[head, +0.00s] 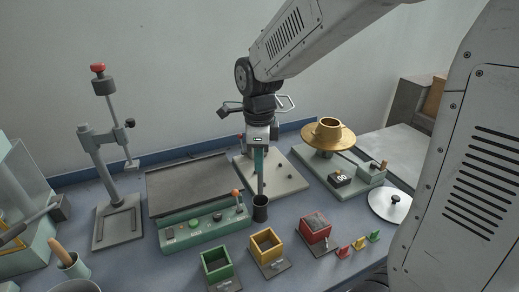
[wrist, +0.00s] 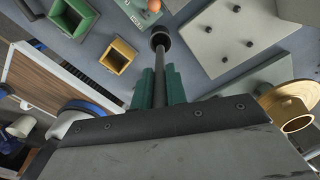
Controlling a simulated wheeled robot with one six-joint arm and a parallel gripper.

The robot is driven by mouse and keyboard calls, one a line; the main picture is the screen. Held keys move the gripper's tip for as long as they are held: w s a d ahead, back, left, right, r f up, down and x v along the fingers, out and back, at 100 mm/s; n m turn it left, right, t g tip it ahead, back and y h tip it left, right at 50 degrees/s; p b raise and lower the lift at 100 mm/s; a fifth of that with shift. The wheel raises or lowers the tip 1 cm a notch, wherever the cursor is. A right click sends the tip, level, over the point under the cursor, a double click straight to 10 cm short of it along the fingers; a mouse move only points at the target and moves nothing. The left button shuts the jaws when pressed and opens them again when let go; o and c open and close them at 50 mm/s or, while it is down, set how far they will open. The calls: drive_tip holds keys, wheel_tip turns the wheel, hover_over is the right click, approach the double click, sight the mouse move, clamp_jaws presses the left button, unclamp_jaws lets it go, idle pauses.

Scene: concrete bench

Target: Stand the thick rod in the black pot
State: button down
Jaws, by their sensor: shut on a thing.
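The black pot (head: 260,212) stands upright on the bench in front of the pale peg plate. It also shows at the top of the wrist view (wrist: 161,34). My gripper (head: 259,170), with green fingers, is above the pot and pointing down. In the wrist view its fingers (wrist: 160,84) are shut on the thick rod (wrist: 160,82), which is dark grey. The rod (head: 261,188) hangs about upright, its lower end at the pot's mouth. I cannot tell how far inside the pot that end is.
A brass dish (head: 328,136) on a stand is at the right.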

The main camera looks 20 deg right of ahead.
sight(259, 177)
drive_tip(key=shift+f, duration=3.25)
drive_tip(key=c, duration=1.3)
unclamp_jaws()
wheel_tip(259, 177, up, 8)
drive_tip(key=shift+f, duration=0.1)
